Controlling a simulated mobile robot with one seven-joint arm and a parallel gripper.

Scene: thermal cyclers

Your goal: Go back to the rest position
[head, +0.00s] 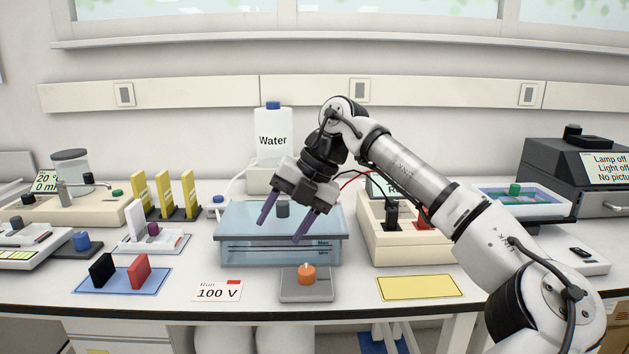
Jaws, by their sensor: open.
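My gripper (281,227) hangs over the clear blue gel tank (232,250) in the middle of the bench. Its two purple fingers are spread apart and point down and to the left. A dark grey knob (282,209) on the tank lid appears behind and between the fingers. Whether the fingertips touch the tank or hang in front of it, I cannot tell. My arm reaches in from the lower right.
An orange-topped item (307,274) stands on a small grey plate before the tank. Black (102,270) and red (139,269) blocks stand on a blue mat. A power supply (380,240) is right of the tank; a Water bottle (273,140) stands behind. A yellow mat (420,287) lies empty at front right.

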